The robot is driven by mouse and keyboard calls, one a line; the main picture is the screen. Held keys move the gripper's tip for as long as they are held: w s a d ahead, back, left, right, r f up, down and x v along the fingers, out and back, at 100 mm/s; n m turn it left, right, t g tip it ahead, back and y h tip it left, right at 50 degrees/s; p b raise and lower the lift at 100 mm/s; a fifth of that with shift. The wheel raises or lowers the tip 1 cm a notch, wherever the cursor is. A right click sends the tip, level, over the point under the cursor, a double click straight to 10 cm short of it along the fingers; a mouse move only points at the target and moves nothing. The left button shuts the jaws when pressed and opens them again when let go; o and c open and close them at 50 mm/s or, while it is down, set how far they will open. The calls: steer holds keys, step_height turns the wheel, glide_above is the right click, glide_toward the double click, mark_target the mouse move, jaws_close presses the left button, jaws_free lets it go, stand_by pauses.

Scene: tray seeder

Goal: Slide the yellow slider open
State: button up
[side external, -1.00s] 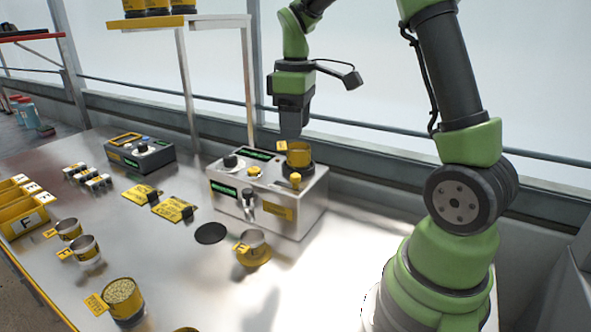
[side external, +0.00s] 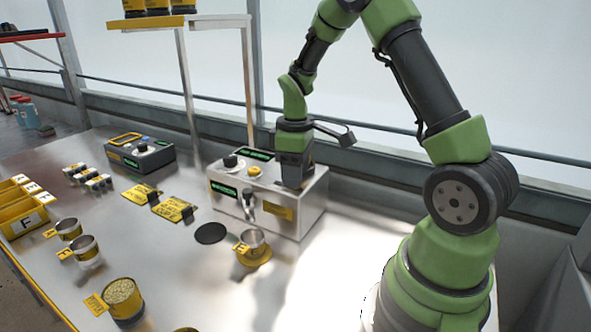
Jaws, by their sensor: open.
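The seeder machine (side external: 297,217) is a silver box with knobs and green displays, standing on the bench. My gripper (side external: 293,184) points down at its top right part, with the fingertips low at the top surface. The yellow peg-like knob there, which looks like the slider, is hidden behind or between the fingers. The yellow-rimmed cup on the machine's top is hidden behind my gripper too. The jaws are open; whether they touch the knob cannot be made out.
A yellow button (side external: 254,171) and a black dial (side external: 231,161) sit left of my gripper. A metal cup (side external: 252,239) on a yellow base and a black disc (side external: 210,233) lie in front. A control box (side external: 140,155) stands left. The bench at right is clear.

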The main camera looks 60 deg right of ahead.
mark_target(279, 184)
jaws_close()
steer(key=shift+w, duration=2.05)
jaws_free()
step_height(279, 184, up, 10)
